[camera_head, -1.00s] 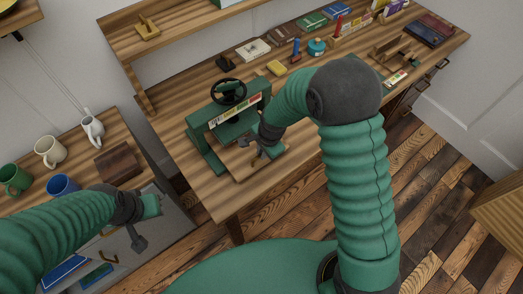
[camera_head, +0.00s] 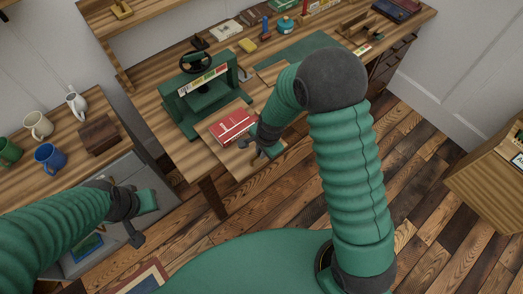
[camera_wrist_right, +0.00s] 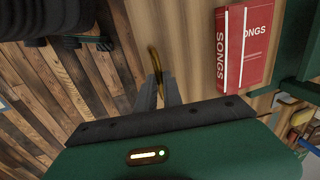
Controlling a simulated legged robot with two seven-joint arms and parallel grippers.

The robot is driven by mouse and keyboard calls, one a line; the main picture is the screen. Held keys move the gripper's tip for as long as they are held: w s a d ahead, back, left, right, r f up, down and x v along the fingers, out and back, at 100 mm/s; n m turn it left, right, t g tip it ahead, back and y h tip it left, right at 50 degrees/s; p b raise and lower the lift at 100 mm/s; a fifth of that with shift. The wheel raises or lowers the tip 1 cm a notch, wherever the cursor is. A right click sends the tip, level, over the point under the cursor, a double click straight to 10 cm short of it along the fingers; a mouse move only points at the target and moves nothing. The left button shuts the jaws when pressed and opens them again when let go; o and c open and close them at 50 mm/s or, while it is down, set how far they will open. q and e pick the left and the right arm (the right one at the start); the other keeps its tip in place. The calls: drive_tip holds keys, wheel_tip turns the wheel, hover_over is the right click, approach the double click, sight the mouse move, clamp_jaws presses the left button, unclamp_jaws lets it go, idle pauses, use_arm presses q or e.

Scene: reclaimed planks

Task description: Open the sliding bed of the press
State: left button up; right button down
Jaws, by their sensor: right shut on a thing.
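The green press (camera_head: 205,110) with a black handwheel (camera_head: 195,63) stands on the wooden workbench. Its wooden sliding bed (camera_head: 215,129) sticks out at the front, with a red book (camera_head: 233,126) lying on it. The book's "SONGS" lettering shows in the right wrist view (camera_wrist_right: 243,45). My right gripper (camera_head: 256,152) is at the bed's front edge. In the right wrist view its fingers (camera_wrist_right: 158,82) are shut on a brass-coloured handle (camera_wrist_right: 154,58). My left gripper (camera_head: 143,222) hangs away from the press, at lower left; its finger gap is unclear.
A side counter (camera_head: 75,172) at left holds several mugs and a dark wooden block (camera_head: 99,135). Books, small tools and a green mat (camera_head: 308,46) lie along the workbench (camera_head: 165,105). Open plank floor (camera_head: 425,150) lies at right, before a wooden cabinet (camera_head: 490,180).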

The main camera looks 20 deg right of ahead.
use_arm(q)
drive_tip(key=shift+s, duration=0.15)
use_arm(e)
drive_tip(key=shift+d, duration=0.25)
drive_tip(key=c, duration=1.8)
unclamp_jaws()
drive_tip(key=shift+o, duration=1.3)
use_arm(q)
drive_tip(key=shift+d, duration=0.3)
use_arm(e)
drive_tip(key=shift+o, duration=0.2)
drive_tip(key=shift+d, duration=0.1)
drive_tip(key=shift+s, duration=0.1)
